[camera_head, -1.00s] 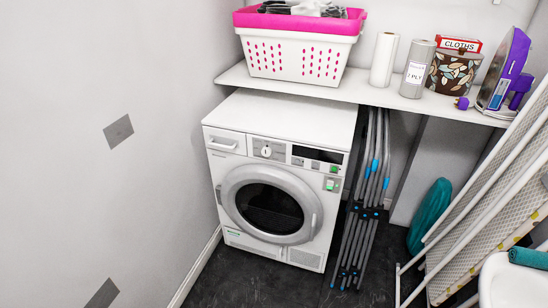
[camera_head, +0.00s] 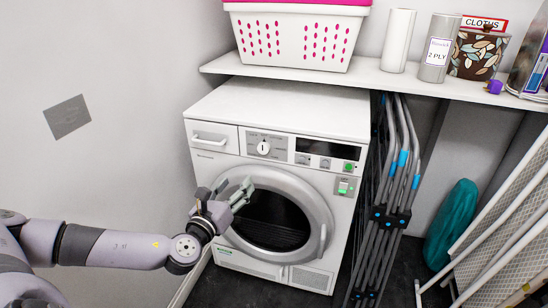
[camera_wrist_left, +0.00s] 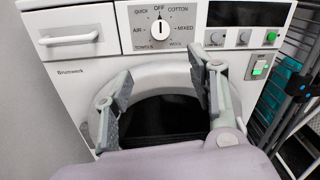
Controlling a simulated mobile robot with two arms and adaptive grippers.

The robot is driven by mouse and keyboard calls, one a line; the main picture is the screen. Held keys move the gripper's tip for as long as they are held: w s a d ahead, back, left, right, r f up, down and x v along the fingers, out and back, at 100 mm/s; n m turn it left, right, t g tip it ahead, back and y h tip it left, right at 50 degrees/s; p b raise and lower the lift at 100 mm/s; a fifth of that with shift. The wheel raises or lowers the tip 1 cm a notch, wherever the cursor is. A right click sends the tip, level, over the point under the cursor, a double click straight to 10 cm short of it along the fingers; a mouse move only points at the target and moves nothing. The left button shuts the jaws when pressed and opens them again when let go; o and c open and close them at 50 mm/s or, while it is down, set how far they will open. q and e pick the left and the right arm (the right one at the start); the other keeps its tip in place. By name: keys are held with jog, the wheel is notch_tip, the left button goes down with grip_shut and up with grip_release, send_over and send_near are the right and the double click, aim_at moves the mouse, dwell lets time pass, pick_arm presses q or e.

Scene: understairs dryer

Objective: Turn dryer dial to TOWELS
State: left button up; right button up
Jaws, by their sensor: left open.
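The white dryer (camera_head: 290,113) stands against the left wall. Its round white dial (camera_head: 264,147) sits on a grey panel at the upper front; the dial also shows in the left wrist view (camera_wrist_left: 160,29). The wrist view reads OFF at the dial's top, with QUICK, AIR, COTTON, MIXED and WOOL around it and TOWELS at lower left. The dial's mark appears to point up at OFF. My left gripper (camera_head: 238,190) is open and empty in front of the door, below the dial and apart from it; its fingers also show in the wrist view (camera_wrist_left: 162,88). My right gripper is out of view.
A drawer handle (camera_head: 209,139) is left of the dial; a dark display (camera_head: 328,149) and buttons are right. A shelf (camera_head: 310,83) with a laundry basket (camera_head: 293,40) overhangs behind. A folded rack (camera_head: 393,190) stands right of the dryer. Grey wall is at left.

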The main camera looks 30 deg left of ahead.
aim_at(262, 151)
pick_arm(q)
jog(key=w+a, duration=0.1)
jog(key=w, duration=0.4)
jog(key=w+b, duration=0.1)
jog(key=w, duration=0.4)
jog(key=w+a, duration=0.1)
jog(key=w, duration=0.4)
jog(key=shift+w+a+r, duration=0.1)
jog(key=shift+w+a, duration=0.2)
jog(key=shift+w, duration=0.1)
jog(key=shift+w+a, duration=0.1)
jog(key=shift+w, duration=0.5)
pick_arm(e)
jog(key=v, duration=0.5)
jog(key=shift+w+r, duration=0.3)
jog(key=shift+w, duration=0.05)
pick_arm(q)
jog(key=c, duration=1.1)
jog(key=shift+c, duration=0.2)
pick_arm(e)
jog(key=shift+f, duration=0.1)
pick_arm(q)
jog(key=shift+b, duration=0.3)
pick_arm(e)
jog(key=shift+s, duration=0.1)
